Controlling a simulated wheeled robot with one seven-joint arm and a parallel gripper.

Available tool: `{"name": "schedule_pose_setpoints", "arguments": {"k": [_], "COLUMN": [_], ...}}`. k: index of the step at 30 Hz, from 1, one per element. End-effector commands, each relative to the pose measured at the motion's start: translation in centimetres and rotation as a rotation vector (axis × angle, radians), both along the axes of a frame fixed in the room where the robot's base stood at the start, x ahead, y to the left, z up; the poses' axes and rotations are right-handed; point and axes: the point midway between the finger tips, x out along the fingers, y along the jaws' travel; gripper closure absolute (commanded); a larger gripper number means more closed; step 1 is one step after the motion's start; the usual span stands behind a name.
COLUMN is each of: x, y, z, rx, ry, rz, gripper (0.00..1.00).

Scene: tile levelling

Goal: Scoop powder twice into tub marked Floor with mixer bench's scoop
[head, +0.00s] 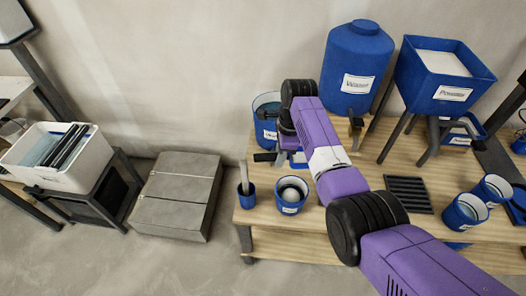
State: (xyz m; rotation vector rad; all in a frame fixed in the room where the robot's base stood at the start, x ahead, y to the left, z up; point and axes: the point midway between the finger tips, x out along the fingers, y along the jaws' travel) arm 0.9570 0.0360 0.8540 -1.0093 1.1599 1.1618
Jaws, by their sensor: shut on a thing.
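My gripper (283,150) is at the left part of the bench, low behind my purple arm. It is shut on what looks like the scoop; a dark handle-like bar (264,157) sticks out to the left. A blue piece with a white patch (298,161) shows beside it, but I cannot tell whether it belongs to the scoop. The blue powder hopper (452,92), labelled Powder, stands on legs at the back right with pale powder (441,62) on top. A blue tub (291,204) with whitish contents stands in front of my gripper. Its label is too small to read.
A blue water tank (356,55) stands at the back. A large blue bucket (264,130) is behind my gripper. A blue cup with a stick (247,198) is at the bench's left end. Blue tubs (463,214) and a dark grate (408,193) are at right. Grey slabs (176,196) are on the floor.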

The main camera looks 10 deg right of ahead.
Motion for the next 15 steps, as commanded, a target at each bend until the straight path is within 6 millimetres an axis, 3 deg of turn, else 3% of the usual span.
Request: {"name": "schedule_pose_setpoints", "arguments": {"k": [6, 15], "x": [2.4, 3.8], "y": [2.5, 4.4], "z": [-0.1, 0.0], "rx": [-0.006, -0.010], "ry": [0.001, 0.005], "rz": [-0.383, -0.671], "gripper": [1.00, 1.00]}}
